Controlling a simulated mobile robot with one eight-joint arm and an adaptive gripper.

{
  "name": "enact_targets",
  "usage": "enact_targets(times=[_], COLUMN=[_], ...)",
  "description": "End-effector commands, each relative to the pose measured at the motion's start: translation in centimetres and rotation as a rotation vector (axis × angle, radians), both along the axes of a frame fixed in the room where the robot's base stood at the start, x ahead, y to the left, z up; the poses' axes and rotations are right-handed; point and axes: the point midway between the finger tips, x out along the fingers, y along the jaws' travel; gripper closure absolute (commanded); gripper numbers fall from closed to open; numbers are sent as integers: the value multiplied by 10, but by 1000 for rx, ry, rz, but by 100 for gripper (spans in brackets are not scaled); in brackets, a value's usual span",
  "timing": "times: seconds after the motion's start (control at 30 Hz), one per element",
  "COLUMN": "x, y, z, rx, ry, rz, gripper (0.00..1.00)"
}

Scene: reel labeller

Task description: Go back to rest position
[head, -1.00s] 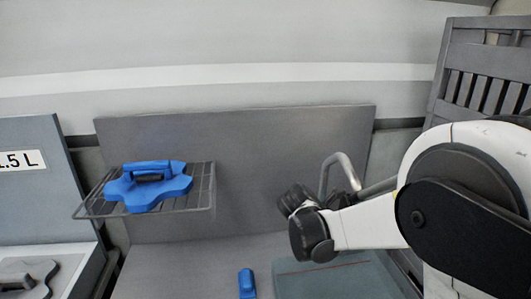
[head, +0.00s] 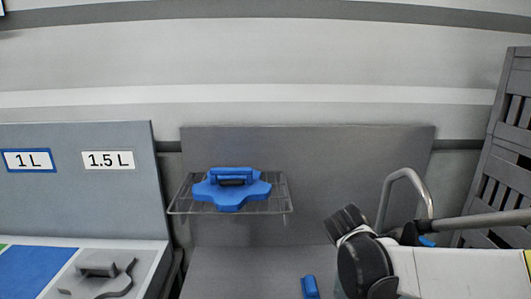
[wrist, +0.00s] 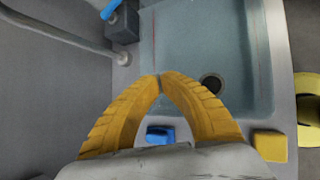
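My gripper (wrist: 160,77) shows in the wrist view with its two yellow fingers arched together and their tips meeting. Nothing is visible between the fingers. It points down over the front area of a sink basin (wrist: 190,45) with a dark drain. In the head view my arm reaches in from the lower right, and its dark wrist part is in front of the sink area. The fingers cannot be made out there.
A curved metal tap (head: 405,178) stands close behind my arm. A small blue object (head: 311,287) and a yellow block (wrist: 270,145) lie by the sink. A panel (head: 75,190) carries volume labels.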

Motion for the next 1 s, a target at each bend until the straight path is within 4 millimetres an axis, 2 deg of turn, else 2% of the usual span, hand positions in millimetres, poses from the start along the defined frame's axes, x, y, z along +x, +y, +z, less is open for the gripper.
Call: enact_targets(times=[0.17,0.27,0.4,0.6,0.8,1.0], x=[-38,-68,-115,-166,-186,-187], y=[13,25,48,77,90,91], z=[11,17,19,13,8,8], rx=[213,392,692,1049,1215,1227], ry=[-152,-262,-416,-549,-589,-592], rz=[-188,-357,-655,-1051,-1257,-1274], gripper=[100,100,100,100,100,100])
